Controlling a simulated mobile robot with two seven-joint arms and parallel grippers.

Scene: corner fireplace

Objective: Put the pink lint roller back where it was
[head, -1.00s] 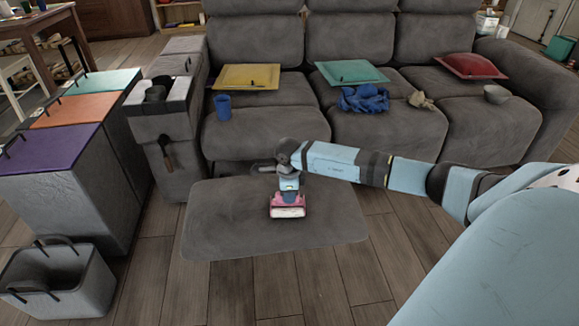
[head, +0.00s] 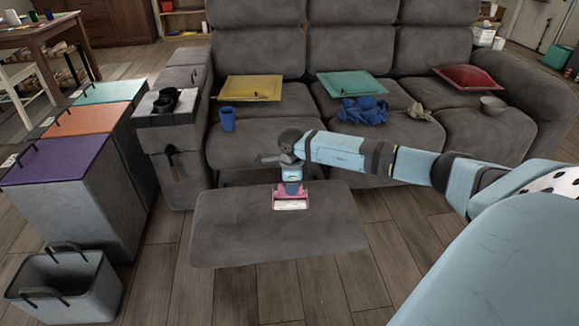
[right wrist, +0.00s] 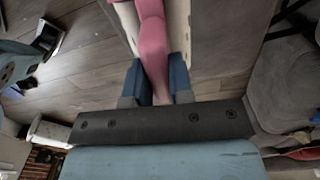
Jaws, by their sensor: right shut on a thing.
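The pink lint roller (head: 291,197) has a pink frame and a white roll. In the head view it shows above or on the grey footrest (head: 330,232); I cannot tell if it touches. My right gripper (head: 292,183) is shut on it, with the roller on the side nearer to me. In the right wrist view the pink handle (right wrist: 153,42) runs between the two blue fingers of my right gripper (right wrist: 158,82). The far end of the lint roller is out of that frame. My left gripper is not in view.
Behind stands the grey sofa (head: 262,145) with yellow (head: 249,88), teal (head: 352,84) and red (head: 467,78) cushions, a blue cup (head: 228,120), blue cloth (head: 365,111) and bowl (head: 492,104). At left are lidded bins (head: 63,160) and an open grey basket (head: 65,285).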

